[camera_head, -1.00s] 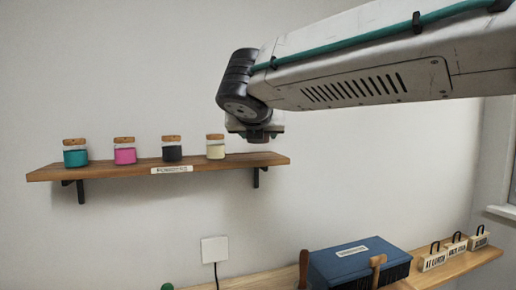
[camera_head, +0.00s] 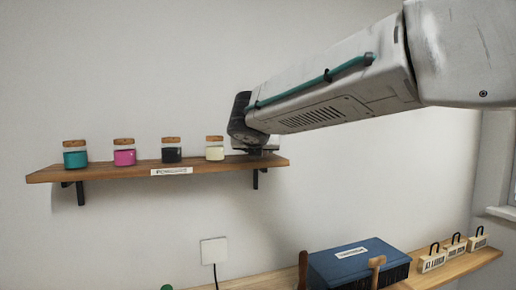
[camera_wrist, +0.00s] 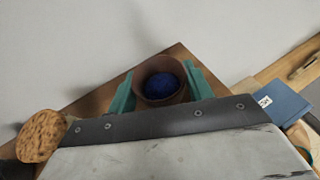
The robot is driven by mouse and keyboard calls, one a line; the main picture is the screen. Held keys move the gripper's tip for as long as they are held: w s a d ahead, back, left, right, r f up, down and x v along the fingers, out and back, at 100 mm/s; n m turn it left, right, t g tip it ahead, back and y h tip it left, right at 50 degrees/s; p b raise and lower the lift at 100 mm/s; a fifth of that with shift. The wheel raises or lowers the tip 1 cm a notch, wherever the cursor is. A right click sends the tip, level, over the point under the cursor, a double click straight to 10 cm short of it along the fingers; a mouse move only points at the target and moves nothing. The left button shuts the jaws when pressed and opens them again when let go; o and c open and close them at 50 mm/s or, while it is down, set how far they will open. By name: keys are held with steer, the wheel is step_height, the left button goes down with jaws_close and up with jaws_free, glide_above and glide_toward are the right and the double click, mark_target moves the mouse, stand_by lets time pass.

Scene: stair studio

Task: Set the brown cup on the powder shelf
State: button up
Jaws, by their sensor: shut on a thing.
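The brown cup (camera_wrist: 160,62) shows in the wrist view between the teal fingers of my gripper (camera_wrist: 160,88), which is shut on it. Something dark blue lies inside the cup. The powder shelf (camera_head: 110,171) is a wooden wall shelf with a label on its front edge; its end (camera_wrist: 100,99) also shows around the cup in the wrist view. I cannot tell whether the cup touches the shelf.
Teal (camera_head: 75,157), pink (camera_head: 124,155), black (camera_head: 171,153) and pale yellow (camera_head: 214,151) corked jars stand along the shelf. A cork lid (camera_wrist: 40,135) is left of my gripper in the wrist view. Below, a bench holds a blue box (camera_head: 350,258) and labelled blocks (camera_head: 454,250).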

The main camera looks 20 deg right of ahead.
steer(key=shift+f, duration=0.1)
steer(key=o, duration=1)
steer(key=shift+r, duration=0.2)
steer(key=v, duration=1.2)
steer(key=shift+f, duration=0.1)
